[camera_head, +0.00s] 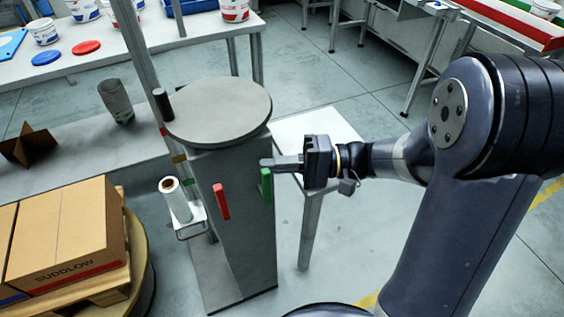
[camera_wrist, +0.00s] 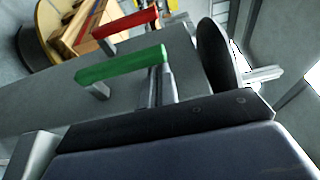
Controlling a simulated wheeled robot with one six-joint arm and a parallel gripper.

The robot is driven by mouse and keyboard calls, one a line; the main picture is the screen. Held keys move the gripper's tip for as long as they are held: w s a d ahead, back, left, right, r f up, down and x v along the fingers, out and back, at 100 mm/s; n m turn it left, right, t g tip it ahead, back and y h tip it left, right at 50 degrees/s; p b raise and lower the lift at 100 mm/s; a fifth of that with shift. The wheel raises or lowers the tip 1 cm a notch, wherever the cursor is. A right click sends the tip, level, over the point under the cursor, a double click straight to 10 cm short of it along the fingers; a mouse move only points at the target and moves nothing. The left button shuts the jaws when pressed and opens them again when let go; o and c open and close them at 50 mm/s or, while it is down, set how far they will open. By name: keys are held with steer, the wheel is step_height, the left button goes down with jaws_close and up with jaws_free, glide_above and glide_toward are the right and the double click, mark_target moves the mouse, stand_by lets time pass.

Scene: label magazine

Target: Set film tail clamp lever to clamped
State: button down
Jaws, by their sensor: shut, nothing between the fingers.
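A grey pedestal (camera_head: 235,235) carries a red lever handle (camera_head: 221,201) and a green lever handle (camera_head: 267,187) on its side. Both handles stand near upright in the head view. No label shows which is the film tail clamp lever. My gripper (camera_head: 268,163) is shut and empty, its fingertips at the upper end of the green handle. I cannot tell whether they touch it. In the wrist view the green handle (camera_wrist: 120,66) lies close in front of the fingers (camera_wrist: 158,88), and the red handle (camera_wrist: 125,29) is beyond it.
A round grey plate (camera_head: 220,112) tops the pedestal. A white film roll (camera_head: 178,200) stands left of it. A carton (camera_head: 65,235) on a pallet is at the lower left. A white-topped table (camera_head: 315,135) stands behind my gripper. Open floor lies at the lower centre.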

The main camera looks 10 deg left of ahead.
steer(key=shift+s+d+f+b, duration=0.2)
steer(key=shift+s+d+b, duration=0.1)
steer(key=shift+s+b, duration=0.2)
steer(key=shift+s+d+f+b, duration=0.15)
steer(key=shift+s+d+b, duration=0.15)
steer(key=shift+s+b, duration=0.15)
steer(key=shift+r, duration=0.1)
steer(key=v, duration=1)
steer(key=shift+d+p, duration=0.4)
steer(key=shift+w+a, duration=0.1)
steer(key=shift+x, duration=4.6)
